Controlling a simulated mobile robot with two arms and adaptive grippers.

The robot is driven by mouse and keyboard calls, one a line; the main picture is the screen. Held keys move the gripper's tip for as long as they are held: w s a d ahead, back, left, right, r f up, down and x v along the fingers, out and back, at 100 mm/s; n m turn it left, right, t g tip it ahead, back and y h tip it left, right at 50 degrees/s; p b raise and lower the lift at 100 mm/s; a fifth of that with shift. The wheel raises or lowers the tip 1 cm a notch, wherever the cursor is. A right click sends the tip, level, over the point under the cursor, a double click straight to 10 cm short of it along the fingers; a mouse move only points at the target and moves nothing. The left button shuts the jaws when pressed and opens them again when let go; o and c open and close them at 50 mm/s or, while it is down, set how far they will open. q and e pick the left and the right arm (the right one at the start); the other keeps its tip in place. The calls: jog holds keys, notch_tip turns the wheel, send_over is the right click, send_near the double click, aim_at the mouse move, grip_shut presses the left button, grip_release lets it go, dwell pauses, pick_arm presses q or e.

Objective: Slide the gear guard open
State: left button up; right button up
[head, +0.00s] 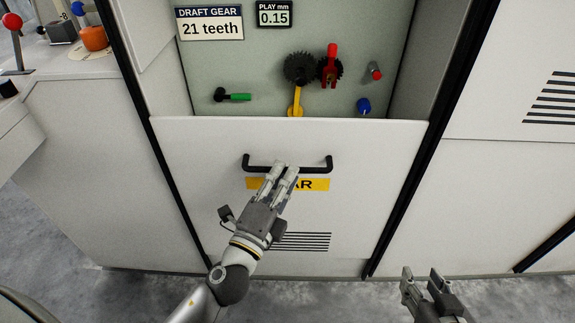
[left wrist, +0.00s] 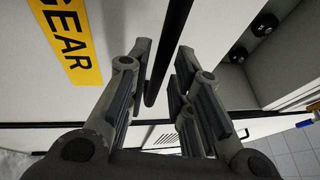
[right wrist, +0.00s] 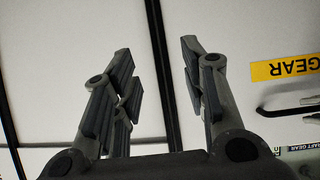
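The gear guard (head: 205,180) is a white panel with a black bar handle (head: 325,165) and a yellow GEAR label (head: 318,185). Its top edge lies below an open bay (head: 240,65) where the gears show. My left gripper (head: 282,170) is at the middle of the handle and partly hides the label. In the left wrist view the black bar (left wrist: 172,45) runs between its two fingers (left wrist: 160,62), which stand apart with gaps beside the bar. My right gripper (head: 421,276) is low at the right, away from the guard. Its fingers (right wrist: 160,62) are apart and empty.
In the bay are a dark gear (head: 299,67), a yellow lever (head: 296,103), a red forked part (head: 331,65), a green-handled tool (head: 235,97) and a blue knob (head: 364,105). Black frame posts (head: 418,160) flank the guard. A bench (head: 75,65) stands at the left.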

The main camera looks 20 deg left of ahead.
pick_arm(q)
jog(key=shift+x, duration=1.2)
pick_arm(e)
jog(key=shift+s+d+f+g, duration=0.2)
jog(key=shift+s+f+g, duration=0.2)
jog(key=shift+s+f, duration=0.05)
jog(key=shift+s+d+f+g, duration=0.2)
jog(key=shift+s+f+g, duration=0.2)
jog(key=shift+s+f, duration=0.05)
pick_arm(q)
grip_shut()
